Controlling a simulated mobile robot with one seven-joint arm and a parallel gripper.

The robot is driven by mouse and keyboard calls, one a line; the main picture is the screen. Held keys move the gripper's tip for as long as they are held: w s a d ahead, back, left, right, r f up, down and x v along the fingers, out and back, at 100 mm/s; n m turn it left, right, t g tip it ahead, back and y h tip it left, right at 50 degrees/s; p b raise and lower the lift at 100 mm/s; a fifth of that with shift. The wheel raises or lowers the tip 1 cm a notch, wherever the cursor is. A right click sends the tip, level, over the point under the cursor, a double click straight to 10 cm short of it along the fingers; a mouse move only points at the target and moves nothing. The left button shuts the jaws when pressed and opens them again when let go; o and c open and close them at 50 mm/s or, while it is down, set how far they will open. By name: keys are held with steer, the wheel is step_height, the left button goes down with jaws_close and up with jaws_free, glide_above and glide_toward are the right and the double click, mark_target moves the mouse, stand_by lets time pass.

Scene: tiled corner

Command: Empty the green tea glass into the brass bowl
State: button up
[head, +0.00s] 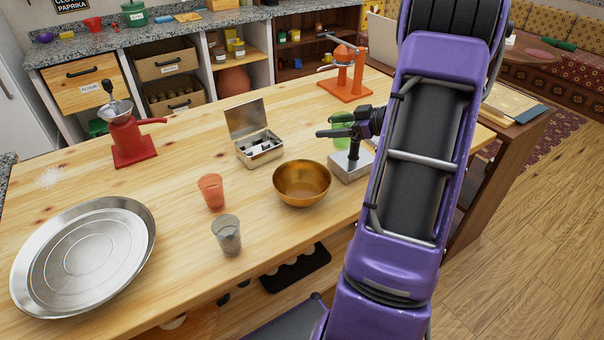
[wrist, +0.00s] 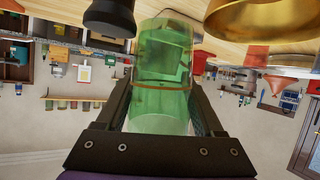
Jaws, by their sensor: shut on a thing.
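That view is upside down, with the table at the top. I cannot clearly tell what is inside the glass. The brass bowl (head: 302,184) sits upright on the table, nearer the front and left of my gripper. It also shows at the wrist view's upper right (wrist: 262,18).
A metal box with a black knob (head: 350,167) stands close right of the bowl. An open tin (head: 258,145) lies behind it. A red glass (head: 211,191) and a grey glass (head: 227,235) stand left. A large metal tray (head: 140,250) lies front left. An orange press (head: 346,82) stands behind.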

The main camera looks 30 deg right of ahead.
mark_target(335, 114)
steer(key=r, duration=0.1)
steer(key=d+r, duration=0.1)
steer(key=r, duration=0.1)
steer(key=shift+r+m+y, duration=0.15)
steer(key=shift+m+y, duration=0.15)
step_height(335, 114, up, 6)
steer(key=d, duration=0.3)
steer(key=shift+w, duration=0.15)
